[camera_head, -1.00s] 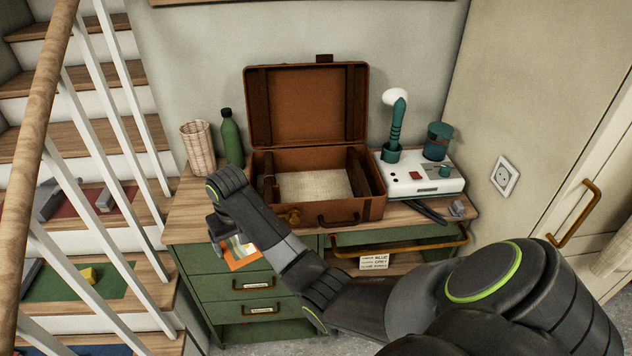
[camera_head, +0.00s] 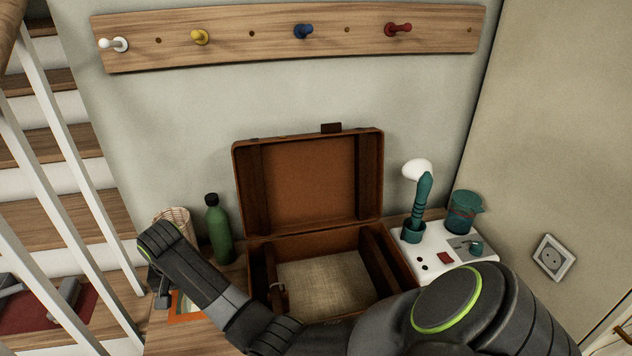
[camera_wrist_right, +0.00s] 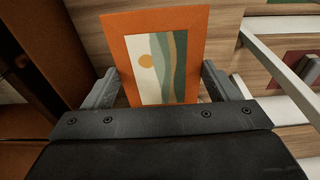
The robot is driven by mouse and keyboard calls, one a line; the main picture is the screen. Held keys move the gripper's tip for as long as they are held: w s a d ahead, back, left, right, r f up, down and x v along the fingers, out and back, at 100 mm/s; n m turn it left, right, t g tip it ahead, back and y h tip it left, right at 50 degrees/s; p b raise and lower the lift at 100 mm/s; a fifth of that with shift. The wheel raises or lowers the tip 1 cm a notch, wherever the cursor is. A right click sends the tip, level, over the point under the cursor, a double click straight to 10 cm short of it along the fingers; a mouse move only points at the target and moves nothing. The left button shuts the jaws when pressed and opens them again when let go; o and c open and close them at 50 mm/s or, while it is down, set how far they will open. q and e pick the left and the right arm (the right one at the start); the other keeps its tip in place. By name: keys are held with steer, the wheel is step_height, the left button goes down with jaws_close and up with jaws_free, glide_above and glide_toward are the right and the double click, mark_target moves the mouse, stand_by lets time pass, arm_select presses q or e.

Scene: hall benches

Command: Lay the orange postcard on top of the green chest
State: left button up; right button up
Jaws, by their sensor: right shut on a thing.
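The orange postcard (camera_head: 183,308) has an orange border around a landscape picture with a sun, clear in the right wrist view (camera_wrist_right: 118,45). My right gripper (camera_wrist_right: 160,86) is shut on it, with a finger at each side edge. In the head view my right gripper (camera_head: 163,290) and the postcard are at the left end of the green chest, whose wooden top (camera_head: 160,338) shows in part. I cannot tell whether the card touches the top. The chest's green front is out of view now. My left gripper is not in view.
An open brown suitcase (camera_head: 308,185) takes up the middle of the chest top. A green bottle (camera_head: 219,235) and wicker basket (camera_head: 177,218) stand behind my gripper. A white device (camera_head: 440,250) is at the right. A peg rail (camera_head: 280,38) hangs above; stair railings are left.

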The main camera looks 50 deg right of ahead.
steer(key=shift+w, duration=0.3)
steer(key=shift+d, duration=0.1)
steer(key=shift+r, duration=0.1)
steer(key=shift+s+f, duration=0.2)
steer(key=p, duration=0.1)
glide_above(200, 321)
step_height(200, 321, down, 5)
steer(key=shift+s, duration=0.1)
steer(key=shift+f, duration=2.25)
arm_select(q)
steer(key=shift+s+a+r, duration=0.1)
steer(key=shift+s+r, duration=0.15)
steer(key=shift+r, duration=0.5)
